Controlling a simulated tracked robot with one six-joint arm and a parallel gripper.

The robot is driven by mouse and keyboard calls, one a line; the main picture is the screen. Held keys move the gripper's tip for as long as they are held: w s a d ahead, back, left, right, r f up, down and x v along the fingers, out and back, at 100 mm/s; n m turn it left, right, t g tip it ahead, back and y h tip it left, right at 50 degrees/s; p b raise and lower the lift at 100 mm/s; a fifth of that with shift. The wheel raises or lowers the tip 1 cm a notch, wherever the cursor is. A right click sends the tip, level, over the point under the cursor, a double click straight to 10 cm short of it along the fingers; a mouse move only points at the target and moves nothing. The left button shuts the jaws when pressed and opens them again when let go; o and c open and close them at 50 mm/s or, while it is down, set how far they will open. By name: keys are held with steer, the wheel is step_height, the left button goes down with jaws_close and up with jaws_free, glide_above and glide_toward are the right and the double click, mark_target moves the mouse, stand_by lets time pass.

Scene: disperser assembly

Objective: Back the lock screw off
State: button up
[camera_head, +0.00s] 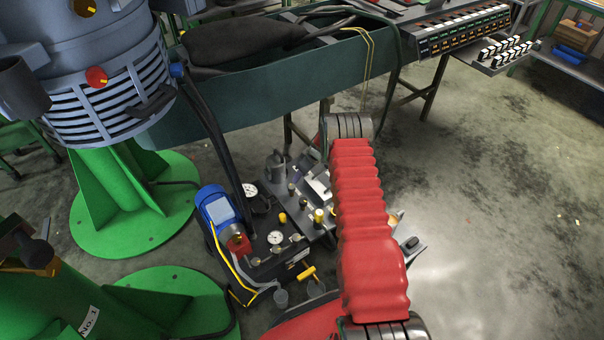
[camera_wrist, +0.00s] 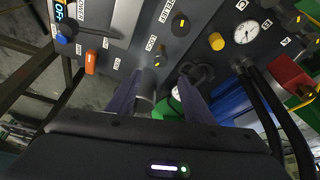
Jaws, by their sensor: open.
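In the wrist view, my gripper (camera_wrist: 160,98) shows as two dark fingers. They are apart, with nothing seen held between them. A dark grey knob with a yellow mark (camera_wrist: 160,59) sits just beyond the fingertips, between them in the picture, beside a small white label that may read LOCK. I take this knob to be the lock screw, but the label is too small to be sure. I cannot tell whether the fingers touch it. In the head view my red-sleeved arm covers most of the gripper, and I cannot single out the screw there.
The dark panel bears a gauge (camera_wrist: 246,32), a yellow knob (camera_wrist: 216,41), an orange part (camera_wrist: 91,63) and a blue knob (camera_wrist: 62,39). In the head view a blue motor (camera_head: 218,207) with hoses stands left of the panel. Open floor (camera_head: 500,220) lies to the right.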

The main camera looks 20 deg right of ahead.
steer(key=shift+r, duration=0.15)
steer(key=a+r, duration=0.3)
steer(key=r, duration=0.7)
steer(key=a+r, duration=0.2)
steer(key=r, duration=0.8)
steer(key=s+a+r+m, duration=0.1)
steer(key=s+a+r, duration=0.15)
steer(key=r, duration=0.45)
steer(key=s+a+r, duration=0.2)
steer(key=s+r, duration=0.1)
steer(key=r, duration=0.3)
steer(key=s+a+r+m, duration=0.1)
steer(key=s+a+r, duration=0.15)
steer(key=r, duration=0.45)
steer(key=s+a+r+m+t+h, duration=0.1)
steer(key=s+a+r, duration=0.2)
steer(key=s+r, duration=0.45)
steer(key=s+a+r+m, duration=0.15)
steer(key=s+r, duration=0.35)
steer(key=s, duration=0.5)
steer(key=s+a+m+h, duration=0.1)
steer(key=s+a, duration=0.1)
steer(key=s, duration=1.7)
steer(key=shift+a+t, duration=0.15)
steer(key=shift+t, duration=0.25)
steer(key=shift+r, duration=0.1)
